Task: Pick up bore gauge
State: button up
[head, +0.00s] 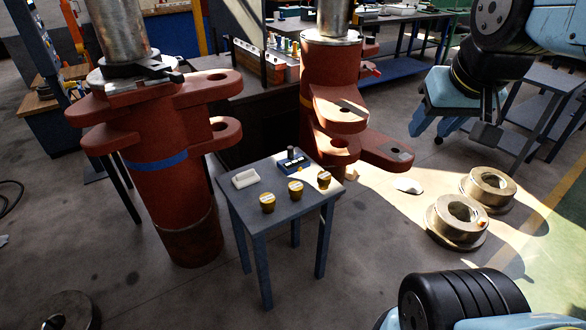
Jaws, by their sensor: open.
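A small grey table (243,207) stands in the middle of the head view. On its back part is a small blue block (293,165) with white marks and a dark upright knob, which may be the bore gauge; it is too small to be sure. Several dark-yellow round pieces with pale tops stand along the front and right of the table, one at the front (267,203), one in the middle (295,189) and one at the right (324,179). My gripper (432,128) hangs at the upper right, open and empty, well apart from the table.
A white tray (245,178) lies at the table's left. Red cylindrical machine columns stand to the left (160,190) and behind the table (322,85). Metal rings (457,222) lie on the floor at the right. A grey side table (550,80) is at the far right.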

aim_at(289, 165)
jog(key=u, duration=0.5)
jog(key=i, duration=0.9)
jog(key=z, duration=0.05)
